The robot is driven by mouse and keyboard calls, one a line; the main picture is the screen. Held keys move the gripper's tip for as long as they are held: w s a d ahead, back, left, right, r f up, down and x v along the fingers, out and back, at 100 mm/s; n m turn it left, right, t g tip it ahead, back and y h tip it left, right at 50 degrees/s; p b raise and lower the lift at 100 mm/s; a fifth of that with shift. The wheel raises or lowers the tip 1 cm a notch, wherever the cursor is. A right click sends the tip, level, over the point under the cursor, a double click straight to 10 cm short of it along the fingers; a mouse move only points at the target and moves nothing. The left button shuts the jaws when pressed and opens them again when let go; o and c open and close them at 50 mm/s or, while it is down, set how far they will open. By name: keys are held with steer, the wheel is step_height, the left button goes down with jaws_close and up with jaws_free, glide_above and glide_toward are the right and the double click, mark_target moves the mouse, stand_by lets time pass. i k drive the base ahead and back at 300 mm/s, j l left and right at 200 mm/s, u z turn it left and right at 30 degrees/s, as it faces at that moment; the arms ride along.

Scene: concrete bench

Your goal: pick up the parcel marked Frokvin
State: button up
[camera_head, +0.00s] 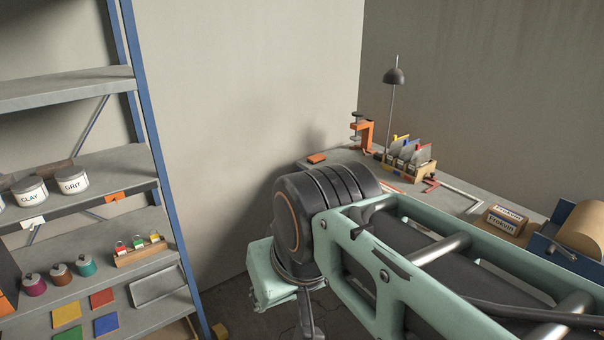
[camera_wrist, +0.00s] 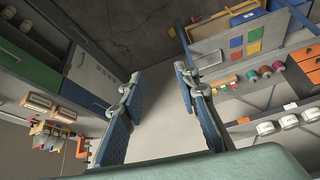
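The parcel marked Frokvin (camera_head: 505,220) is a small brown box with white labels on its top and front. It sits upright on the bench (camera_head: 462,192) at the right of the head view, behind my arm. I cannot make it out in the wrist view. My gripper (camera_wrist: 158,80) shows in the wrist view with its two blue-padded fingers spread apart and nothing between them. It is away from the parcel. In the head view my arm's links hide most of the gripper.
A paper roll in a blue holder (camera_head: 582,230) stands close right of the parcel. A blue-framed shelf (camera_head: 75,170) with jars fills the left.

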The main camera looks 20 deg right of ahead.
mark_target(508, 220)
steer(key=z, duration=1.7)
